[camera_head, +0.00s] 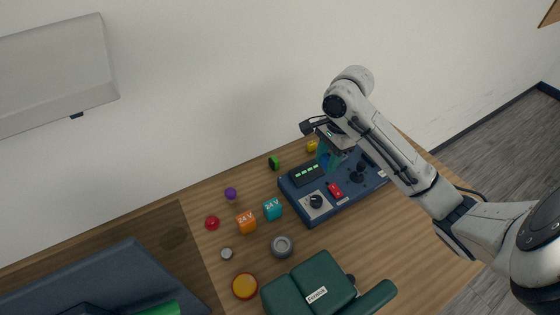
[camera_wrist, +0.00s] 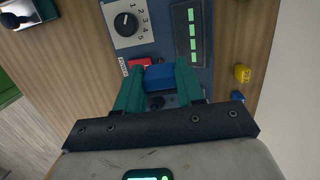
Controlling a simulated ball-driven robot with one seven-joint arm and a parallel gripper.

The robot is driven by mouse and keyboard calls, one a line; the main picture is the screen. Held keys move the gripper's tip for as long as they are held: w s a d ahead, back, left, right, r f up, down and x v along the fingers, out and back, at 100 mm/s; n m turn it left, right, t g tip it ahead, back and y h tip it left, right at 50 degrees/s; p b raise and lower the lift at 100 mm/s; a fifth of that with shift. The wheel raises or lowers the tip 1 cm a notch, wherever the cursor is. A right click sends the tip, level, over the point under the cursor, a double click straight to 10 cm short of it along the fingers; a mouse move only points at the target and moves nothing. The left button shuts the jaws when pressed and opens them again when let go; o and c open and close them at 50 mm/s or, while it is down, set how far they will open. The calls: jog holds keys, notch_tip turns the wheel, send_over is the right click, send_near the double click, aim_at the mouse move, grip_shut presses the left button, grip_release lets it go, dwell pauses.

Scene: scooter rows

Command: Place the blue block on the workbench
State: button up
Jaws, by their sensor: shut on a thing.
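The blue block (camera_wrist: 160,77) is between the two teal fingers of my gripper (camera_wrist: 160,72) in the wrist view. My gripper is shut on it. In the head view my gripper (camera_head: 329,162) is over the far part of the workbench, above the blue control panel (camera_head: 345,199). The block is mostly hidden by the fingers there. The wooden workbench (camera_head: 330,236) lies below; its bare wood also shows in the wrist view (camera_wrist: 85,60). I cannot tell the exact height of the block above the panel.
The control panel carries a dial, a green-lit display, a red switch and a joystick. Left of it are a teal cube (camera_head: 272,209), an orange cube (camera_head: 246,222) and several small round items. A green case (camera_head: 309,285) is at the front. Bare wood lies right of the panel.

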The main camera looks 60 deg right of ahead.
jog(key=w+d, duration=0.3)
jog(key=w, duration=0.4)
jog(key=w+d, duration=0.4)
jog(key=w, duration=0.3)
jog(key=b, duration=0.1)
send_over(290, 159)
jog(key=f, duration=0.7)
jog(key=shift+s+d+f, duration=0.15)
jog(key=shift+s+d, duration=0.05)
jog(key=shift+s, duration=0.05)
jog(key=shift+f, duration=2.4)
jog(key=shift+f, duration=0.1)
jog(key=o, duration=1.1)
jog(key=shift+c, duration=0.2)
notch_tip(290, 159, up, 12)
jog(key=d+p, duration=0.1)
jog(key=shift+s+d, duration=0.3)
jog(key=shift+s, duration=0.05)
